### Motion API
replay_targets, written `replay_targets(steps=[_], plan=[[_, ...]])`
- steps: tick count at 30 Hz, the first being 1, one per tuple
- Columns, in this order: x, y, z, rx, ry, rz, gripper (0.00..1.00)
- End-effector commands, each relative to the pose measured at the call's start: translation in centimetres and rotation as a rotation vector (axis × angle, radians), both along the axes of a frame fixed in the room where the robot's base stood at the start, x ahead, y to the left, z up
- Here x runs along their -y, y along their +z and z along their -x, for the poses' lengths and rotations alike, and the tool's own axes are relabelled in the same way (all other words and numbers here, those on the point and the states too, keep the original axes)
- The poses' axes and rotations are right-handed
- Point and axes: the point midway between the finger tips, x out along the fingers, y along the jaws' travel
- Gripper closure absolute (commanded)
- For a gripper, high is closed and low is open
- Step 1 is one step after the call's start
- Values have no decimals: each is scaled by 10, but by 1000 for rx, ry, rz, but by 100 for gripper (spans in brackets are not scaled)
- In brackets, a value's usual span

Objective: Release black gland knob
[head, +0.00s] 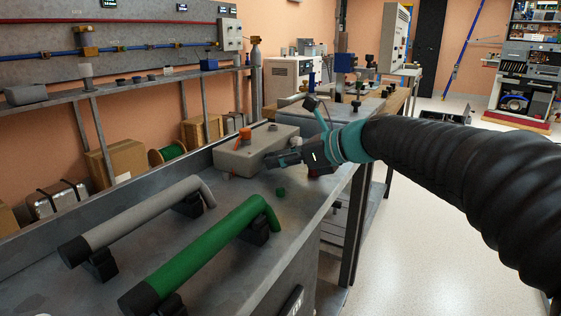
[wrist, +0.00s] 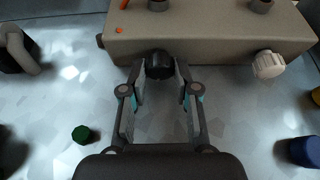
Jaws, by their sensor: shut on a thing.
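The black gland knob (wrist: 159,65) sits on the near side face of a beige-grey box (wrist: 215,35). My gripper (wrist: 160,78) is shut on the knob, with one finger on each side of it in the wrist view. In the head view my gripper (head: 268,161) reaches the front of the same box (head: 245,153), and the fingers hide the knob there. A white knob (wrist: 268,64) sits on the same face to the right.
An orange knob (head: 245,134) stands on the box top. A small green knob (head: 280,191) lies loose on the grey bench. A grey pipe (head: 140,221) and a green pipe (head: 205,255) lie on black supports nearer. A blue cap (wrist: 305,151) is at the right.

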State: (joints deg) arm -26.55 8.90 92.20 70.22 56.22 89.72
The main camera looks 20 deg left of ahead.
Motion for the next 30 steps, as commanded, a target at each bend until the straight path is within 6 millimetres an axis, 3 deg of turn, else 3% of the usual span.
replay_targets(steps=[7,17,18,21,30], plan=[[0,-3,2,219,0,17,100],[0,0,2,249,0,21,100],[0,0,2,249,0,21,68],[0,0,2,248,0,21,45],[0,0,2,247,0,20,45]])
